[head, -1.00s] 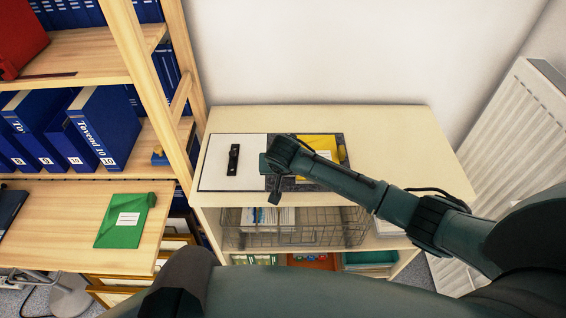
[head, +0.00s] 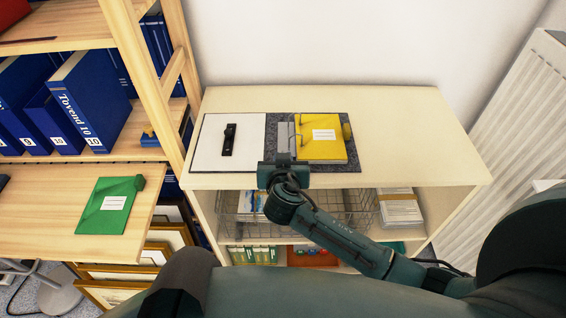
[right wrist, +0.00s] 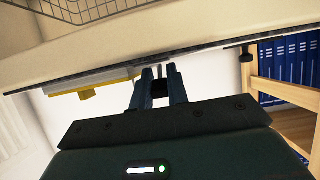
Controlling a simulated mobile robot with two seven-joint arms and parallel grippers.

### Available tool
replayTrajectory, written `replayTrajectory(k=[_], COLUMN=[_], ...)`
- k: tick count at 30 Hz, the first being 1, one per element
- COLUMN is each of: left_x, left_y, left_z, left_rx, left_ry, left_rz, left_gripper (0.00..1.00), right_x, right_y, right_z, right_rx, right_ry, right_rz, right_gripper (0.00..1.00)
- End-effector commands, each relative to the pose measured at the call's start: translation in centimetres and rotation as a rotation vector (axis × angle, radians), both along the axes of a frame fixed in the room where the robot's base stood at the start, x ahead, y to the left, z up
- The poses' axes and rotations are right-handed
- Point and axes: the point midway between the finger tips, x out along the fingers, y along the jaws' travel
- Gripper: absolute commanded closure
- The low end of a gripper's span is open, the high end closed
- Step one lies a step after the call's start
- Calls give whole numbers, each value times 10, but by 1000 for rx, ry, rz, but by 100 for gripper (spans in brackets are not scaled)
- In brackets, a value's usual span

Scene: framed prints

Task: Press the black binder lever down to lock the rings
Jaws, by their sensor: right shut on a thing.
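An open binder lies on the cabinet top, with a white panel (head: 212,168) on the left and a dark grey panel (head: 352,160) on the right. A yellow folder (head: 322,148) lies on the dark panel beside the metal rings (head: 298,132). My right gripper (head: 284,157) is at the binder's front edge, below the ring mechanism. In the right wrist view its fingers (right wrist: 160,82) are closed on a small black piece (right wrist: 159,89) that looks like the lever; the head view hides it. My left gripper is not in view.
A long black fitting (head: 229,140) lies on the white panel. A wire basket (head: 345,205) stands on the shelf below. A green folder (head: 108,208) lies on the wooden desk at left. A radiator (head: 505,125) stands at right. The cabinet top right of the binder is bare.

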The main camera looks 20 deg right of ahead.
Motion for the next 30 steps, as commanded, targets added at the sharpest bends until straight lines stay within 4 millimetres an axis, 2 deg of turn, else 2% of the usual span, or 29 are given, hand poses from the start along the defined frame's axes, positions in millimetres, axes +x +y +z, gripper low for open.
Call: replayTrajectory(k=[14,15,22,30], left_x=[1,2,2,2], left_y=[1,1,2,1], left_z=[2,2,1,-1], left_rx=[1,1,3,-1], left_ry=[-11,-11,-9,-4], left_rz=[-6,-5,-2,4], left_gripper=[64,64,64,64], right_x=[0,0,0,-2], right_y=[0,0,0,1], right_z=[0,0,0,0], right_rx=[-5,-5,-4,-4], right_ry=[-11,-11,-10,-10], right_rz=[0,0,0,0], right_gripper=[100,81,62,62])
